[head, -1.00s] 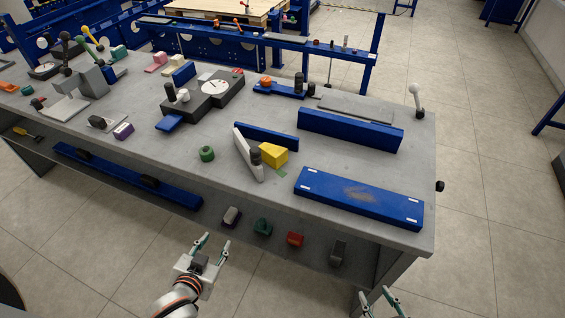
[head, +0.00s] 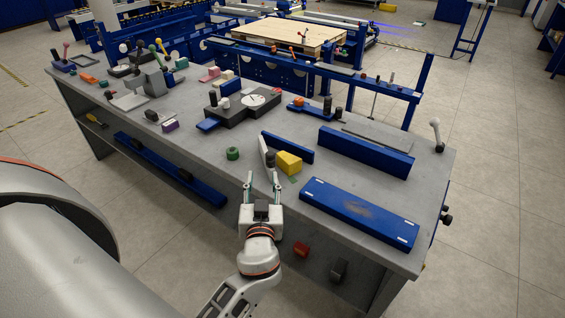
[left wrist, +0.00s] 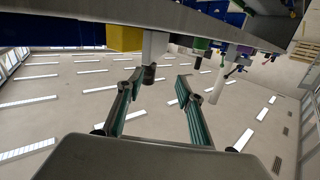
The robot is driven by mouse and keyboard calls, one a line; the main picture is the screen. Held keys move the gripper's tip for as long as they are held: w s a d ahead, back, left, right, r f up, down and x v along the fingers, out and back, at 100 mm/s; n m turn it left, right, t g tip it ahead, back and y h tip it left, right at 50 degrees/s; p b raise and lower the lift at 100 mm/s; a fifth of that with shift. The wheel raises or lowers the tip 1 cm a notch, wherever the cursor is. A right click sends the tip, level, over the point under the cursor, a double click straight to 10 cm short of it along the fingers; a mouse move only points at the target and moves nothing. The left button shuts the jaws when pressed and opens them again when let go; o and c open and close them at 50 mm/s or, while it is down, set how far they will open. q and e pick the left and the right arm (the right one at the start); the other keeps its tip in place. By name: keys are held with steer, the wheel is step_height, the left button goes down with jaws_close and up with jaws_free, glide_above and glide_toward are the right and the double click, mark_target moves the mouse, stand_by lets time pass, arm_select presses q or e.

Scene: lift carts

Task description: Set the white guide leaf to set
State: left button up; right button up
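The white guide leaf (head: 263,148) stands on the grey bench, a thin white plate with a black knob (head: 270,160) at its near end. A yellow block (head: 289,163) sits just right of it. My left gripper (head: 262,176) is open and empty at the bench's front edge, just short of the knob. In the left wrist view the leaf (left wrist: 153,46) and its knob (left wrist: 149,75) show beyond the open fingers, the knob nearer the left fingertip. The leaf is partly hidden behind the knob and gripper. My right gripper is out of view.
A green knob (head: 233,153) stands left of the leaf. A blue bar (head: 287,146) lies behind it and a long blue block (head: 359,214) to the right. Red (head: 301,249) and dark (head: 339,269) controls stick out below the bench's front edge.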

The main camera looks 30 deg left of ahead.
mark_target(270, 162)
arm_select(q)
steer(key=shift+w+d+r+n+t, duration=0.3)
steer(key=shift+w+d+r, duration=0.4)
steer(key=shift+w+r, duration=0.2)
steer(key=p+x, duration=0.2)
steer(key=x, duration=0.5)
steer(key=shift+a+f, duration=0.1)
steer(key=shift+f, duration=0.1)
jaws_close()
